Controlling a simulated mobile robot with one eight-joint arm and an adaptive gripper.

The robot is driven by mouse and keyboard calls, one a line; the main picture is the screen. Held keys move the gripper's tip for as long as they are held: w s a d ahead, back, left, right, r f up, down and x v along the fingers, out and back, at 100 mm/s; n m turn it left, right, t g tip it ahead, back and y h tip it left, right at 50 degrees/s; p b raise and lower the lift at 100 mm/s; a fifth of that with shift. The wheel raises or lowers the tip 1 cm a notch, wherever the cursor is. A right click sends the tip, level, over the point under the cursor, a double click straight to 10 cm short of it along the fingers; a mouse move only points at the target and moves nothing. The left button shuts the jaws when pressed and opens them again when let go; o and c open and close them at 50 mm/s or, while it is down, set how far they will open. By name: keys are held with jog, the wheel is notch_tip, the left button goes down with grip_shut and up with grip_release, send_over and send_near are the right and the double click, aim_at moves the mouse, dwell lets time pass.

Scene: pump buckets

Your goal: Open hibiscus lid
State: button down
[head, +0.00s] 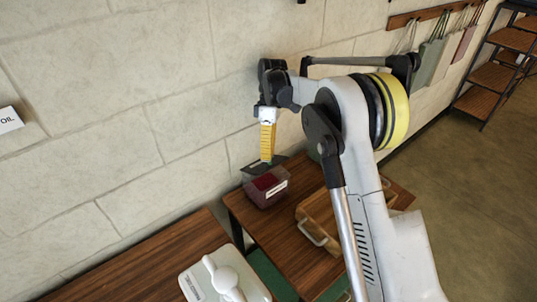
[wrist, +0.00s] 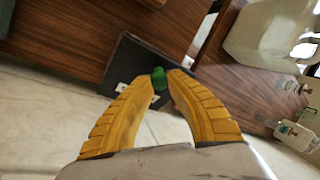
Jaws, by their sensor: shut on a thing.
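A clear container (head: 262,194) with dark red contents and a white label stands on the wooden table in the head view; its lettering is too small to read. My gripper (head: 267,158) points down above its back edge. In the wrist view, the yellow fingers of my gripper (wrist: 160,82) are shut on a green knob (wrist: 159,79) on a dark square lid (wrist: 127,73). The dark lid also shows behind the fingertips in the head view (head: 251,169). It appears raised above the container's back side, with the red contents visible below it.
A wooden tray (head: 312,212) with a metal handle lies to the right, partly behind my arm. A white bucket with a pump (head: 224,282) stands at the front. The tiled wall (head: 180,120) rises close behind the table (head: 240,215).

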jog(key=shift+a, duration=0.1)
jog(key=c, duration=1.2)
grip_release()
jog(key=shift+a, duration=0.1)
jog(key=v, duration=0.7)
jog(key=shift+r, duration=0.2)
